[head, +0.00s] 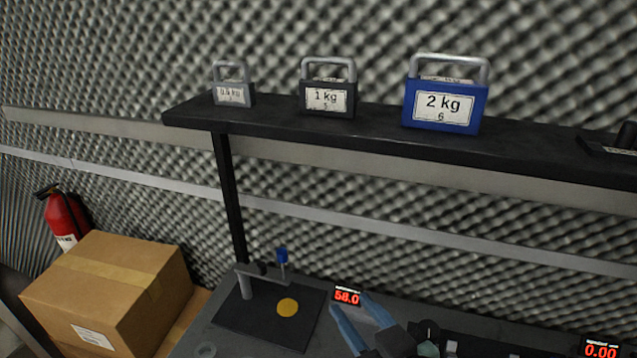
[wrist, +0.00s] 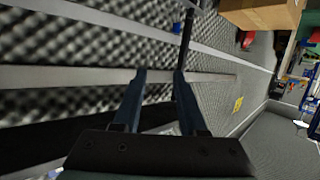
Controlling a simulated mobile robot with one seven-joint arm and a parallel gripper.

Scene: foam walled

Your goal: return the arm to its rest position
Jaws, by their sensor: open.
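My gripper (head: 358,312) shows at the bottom of the head view, with two blue fingers apart and nothing between them. In the wrist view its fingers (wrist: 160,80) are also spread and empty, with the foam wall and a dark post behind them. In the head view it is over the dark bench, to the right of a black pad (head: 262,330) and below the shelf. The rest of my arm is mostly out of the picture.
A black shelf (head: 380,118) holds three weights: a small grey one (head: 232,94), a 1 kg one (head: 327,98) and a blue 2 kg one (head: 444,106). A red display (head: 347,296) reads 58.0. A cardboard box (head: 110,290) and a fire extinguisher (head: 65,217) stand left.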

